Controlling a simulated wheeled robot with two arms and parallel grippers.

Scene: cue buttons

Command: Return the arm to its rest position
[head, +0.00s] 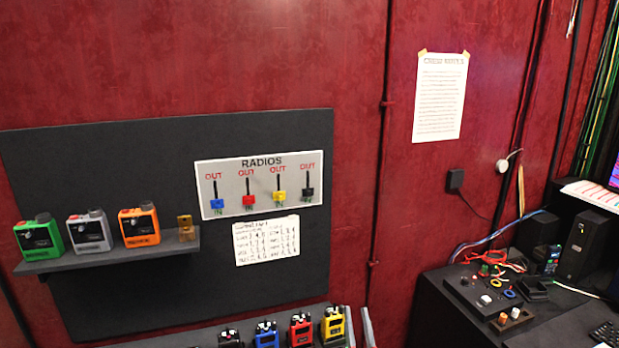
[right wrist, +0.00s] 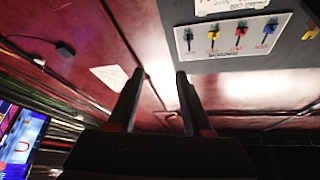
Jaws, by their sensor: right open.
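My right gripper (right wrist: 161,76) shows in the right wrist view. Its two dark fingers are apart, with nothing between them. The red wall and the radios panel (right wrist: 232,38) lie beyond the fingers, and the panel appears upside down there. I cannot make out my right gripper in the head view. My left gripper is in neither view. In the head view, a dark button box (head: 487,291) with several coloured buttons sits on the black desk at the right.
A dark board (head: 120,290) on the red wall carries the radios panel (head: 260,184) with four sliders. A shelf (head: 110,257) holds green, grey and orange radios. More radios (head: 300,328) stand at the bottom. A paper notice (head: 440,97) hangs on the wall.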

